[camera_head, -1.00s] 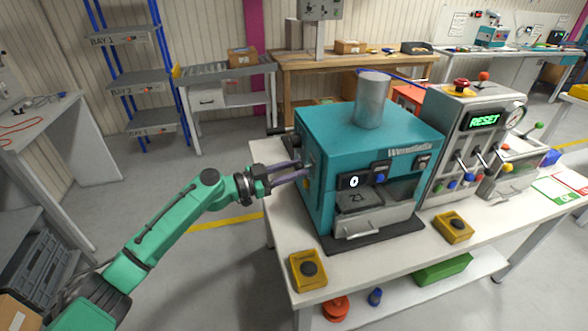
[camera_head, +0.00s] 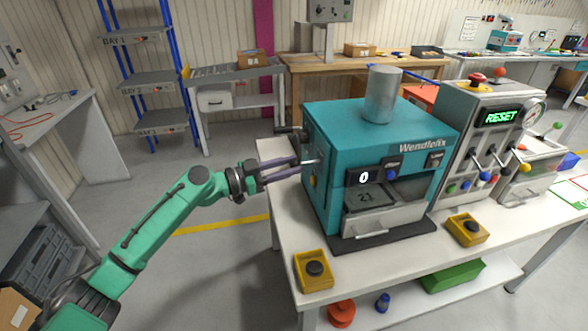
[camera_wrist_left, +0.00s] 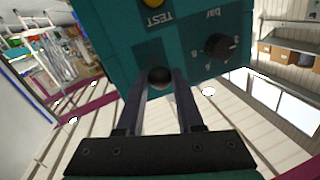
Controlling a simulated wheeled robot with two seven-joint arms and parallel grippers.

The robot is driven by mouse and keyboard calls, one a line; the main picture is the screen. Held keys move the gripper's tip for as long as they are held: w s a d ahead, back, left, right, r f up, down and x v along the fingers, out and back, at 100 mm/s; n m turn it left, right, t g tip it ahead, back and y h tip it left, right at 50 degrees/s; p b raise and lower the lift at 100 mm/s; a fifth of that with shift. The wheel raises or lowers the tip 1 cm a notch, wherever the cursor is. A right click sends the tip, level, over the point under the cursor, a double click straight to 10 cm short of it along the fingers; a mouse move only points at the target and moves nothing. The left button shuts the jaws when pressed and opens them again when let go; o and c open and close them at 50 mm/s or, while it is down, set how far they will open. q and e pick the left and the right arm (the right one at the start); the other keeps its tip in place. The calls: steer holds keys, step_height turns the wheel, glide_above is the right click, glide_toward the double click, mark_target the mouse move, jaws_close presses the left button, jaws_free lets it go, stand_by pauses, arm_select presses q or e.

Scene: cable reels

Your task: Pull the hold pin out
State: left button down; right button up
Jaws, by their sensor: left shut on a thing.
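The teal machine (camera_head: 385,130) marked Wendtelix stands on the white table, with a display reading 0. My left gripper (camera_head: 294,168) is at its left side, and the fingers are shut on the hold pin's dark round knob (camera_wrist_left: 160,77). A short light stretch of the hold pin (camera_head: 312,161) shows between the fingertips and the machine's side. In the left wrist view the knob sits between the two fingers, in front of the teal panel with a TEST label and a dial. Whether the pin's inner end is still in its hole is hidden. My right gripper is not in view.
A grey control box (camera_head: 485,125) reading RESET stands right of the machine. Yellow button boxes (camera_head: 314,270) sit at the white table's (camera_head: 375,262) front. A dark knob (camera_head: 290,132) sticks out from the machine's side above the gripper. Floor left of the table is free.

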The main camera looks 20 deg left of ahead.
arm_select(q)
steer(key=c, duration=0.5)
jaws_free()
steer(key=shift+a, duration=0.15)
steer(key=shift+c, duration=0.2)
steer(key=shift+s, duration=0.1)
steer(key=b+v, duration=0.6)
steer(key=v, duration=0.8)
steer(key=shift+s+a, duration=0.2)
steer(key=shift+a, duration=0.05)
steer(key=shift+r, duration=0.1)
